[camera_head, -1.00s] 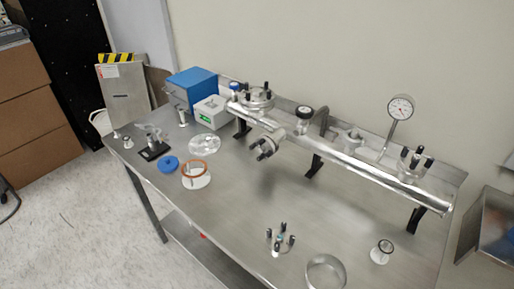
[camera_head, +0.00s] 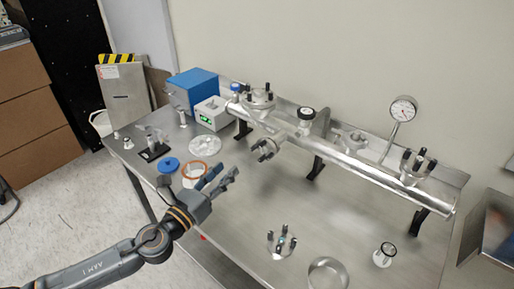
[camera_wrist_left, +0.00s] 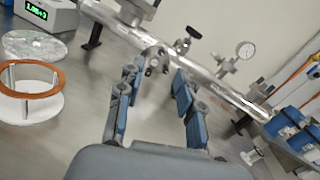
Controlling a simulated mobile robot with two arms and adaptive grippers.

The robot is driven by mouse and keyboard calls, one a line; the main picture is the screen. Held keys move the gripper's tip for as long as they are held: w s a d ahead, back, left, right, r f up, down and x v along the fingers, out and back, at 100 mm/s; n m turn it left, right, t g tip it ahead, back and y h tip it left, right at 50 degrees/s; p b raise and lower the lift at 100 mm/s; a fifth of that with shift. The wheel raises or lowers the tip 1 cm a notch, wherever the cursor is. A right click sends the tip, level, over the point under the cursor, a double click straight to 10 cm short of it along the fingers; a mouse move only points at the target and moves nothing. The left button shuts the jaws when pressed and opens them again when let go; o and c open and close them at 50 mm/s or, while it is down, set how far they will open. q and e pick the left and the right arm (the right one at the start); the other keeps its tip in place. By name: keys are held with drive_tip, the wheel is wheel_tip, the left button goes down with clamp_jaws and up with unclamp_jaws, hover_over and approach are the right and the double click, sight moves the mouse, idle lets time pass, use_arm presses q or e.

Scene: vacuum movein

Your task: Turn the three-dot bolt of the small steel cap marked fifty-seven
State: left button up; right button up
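A steel pipe (camera_head: 340,167) with several ports runs along the back of the bench. A small steel cap with dark-headed bolts closes its near side port (camera_head: 265,147). This port also shows between the fingers in the left wrist view (camera_wrist_left: 153,60). No number or dot marks are legible, so I cannot tell which cap is fifty-seven or which bolt has three dots. My left gripper (camera_head: 226,172) is open and empty over the bench, in front of the side port and apart from it. Its two blue-padded fingers (camera_wrist_left: 156,82) stand spread in the wrist view. My right gripper is not in view.
A loose piece with upright dark bolts (camera_head: 280,244), a steel ring (camera_head: 327,274) and a small white-based part (camera_head: 383,255) stand at the front right. A copper-coloured ring on a white stand (camera_head: 193,172) is close left of my gripper. A gauge (camera_head: 403,109) rises behind the pipe.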

sight(259, 146)
use_arm(q)
drive_tip(key=w+d+m, duration=0.1)
drive_tip(key=w+d, duration=0.1)
drive_tip(key=w, duration=0.1)
drive_tip(key=w+d+m+g+h+p, duration=0.1)
drive_tip(key=w+d+m, duration=0.1)
drive_tip(key=w+d, duration=0.1)
drive_tip(key=w+d+f+m, duration=0.1)
drive_tip(key=w+d+m, duration=0.1)
drive_tip(key=w, duration=0.3)
drive_tip(key=shift+w+d+g+h, duration=0.25)
drive_tip(key=shift+d+g+h, duration=0.05)
drive_tip(key=shift+d, duration=0.1)
clamp_jaws()
